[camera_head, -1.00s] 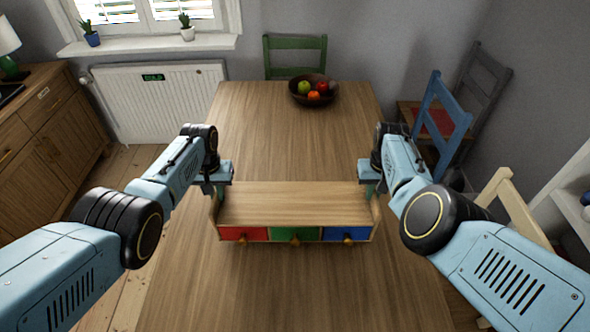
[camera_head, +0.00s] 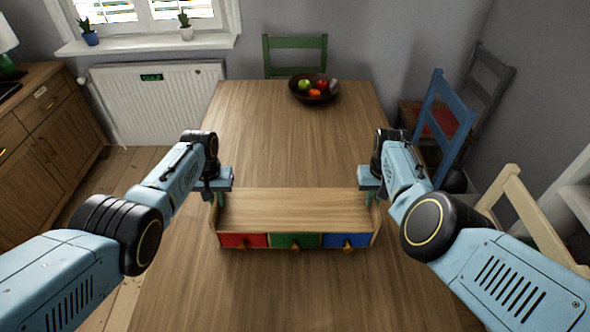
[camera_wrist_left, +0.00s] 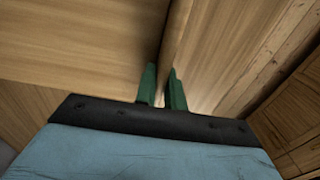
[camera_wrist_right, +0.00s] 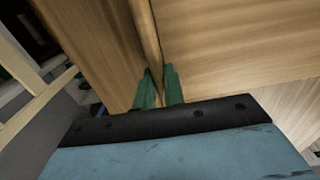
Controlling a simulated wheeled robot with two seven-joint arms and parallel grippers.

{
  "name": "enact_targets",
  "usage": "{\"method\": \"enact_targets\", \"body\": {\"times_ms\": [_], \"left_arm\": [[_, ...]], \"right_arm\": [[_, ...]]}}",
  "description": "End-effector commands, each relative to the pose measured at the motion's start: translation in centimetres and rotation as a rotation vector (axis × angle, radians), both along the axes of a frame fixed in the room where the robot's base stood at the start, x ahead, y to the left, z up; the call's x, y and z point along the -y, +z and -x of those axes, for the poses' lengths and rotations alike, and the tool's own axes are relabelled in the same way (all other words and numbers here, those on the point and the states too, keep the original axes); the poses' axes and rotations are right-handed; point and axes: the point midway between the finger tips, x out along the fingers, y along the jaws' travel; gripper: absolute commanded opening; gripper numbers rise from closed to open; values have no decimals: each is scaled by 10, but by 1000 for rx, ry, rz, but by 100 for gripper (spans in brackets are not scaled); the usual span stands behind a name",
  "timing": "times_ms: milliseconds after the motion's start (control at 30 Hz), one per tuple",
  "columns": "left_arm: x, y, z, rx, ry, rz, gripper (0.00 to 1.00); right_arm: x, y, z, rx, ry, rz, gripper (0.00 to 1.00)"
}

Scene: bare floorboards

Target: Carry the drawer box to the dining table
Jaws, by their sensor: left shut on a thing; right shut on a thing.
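The drawer box (camera_head: 294,209) is a wooden box with a red, a green and a blue drawer front, each with a small knob. It is upright over the near half of the dining table (camera_head: 290,130); I cannot tell whether it touches the tabletop. My left gripper (camera_head: 217,192) is shut on the box's left side wall, which shows between its green fingers in the left wrist view (camera_wrist_left: 163,88). My right gripper (camera_head: 371,188) is shut on the right side wall, seen between the fingers in the right wrist view (camera_wrist_right: 159,88).
A fruit bowl (camera_head: 314,89) stands at the table's far end. A green chair (camera_head: 294,55) is behind it; a blue chair (camera_head: 443,120) and a cream chair (camera_head: 520,205) stand along the right. A wooden cabinet (camera_head: 45,135) is at left. The table's middle is clear.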

Motion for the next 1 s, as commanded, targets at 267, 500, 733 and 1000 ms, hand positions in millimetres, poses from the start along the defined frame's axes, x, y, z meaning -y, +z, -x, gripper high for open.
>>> {"method": "enact_targets", "body": {"times_ms": [267, 500, 733, 1000], "left_arm": [[0, -1, 0, 0, 0, -1, 33], [0, 0, 0, 1, 0, 0, 33], [0, 13, -1, 2, 0, 1, 33], [0, 54, -1, 6, 0, 0, 33]], "right_arm": [[1, -1, 0, 0, -1, 1, 33], [0, -1, 0, 0, 0, 0, 33], [0, -1, 0, 0, 0, 0, 33], [0, -1, 0, 0, 0, 0, 33]]}}
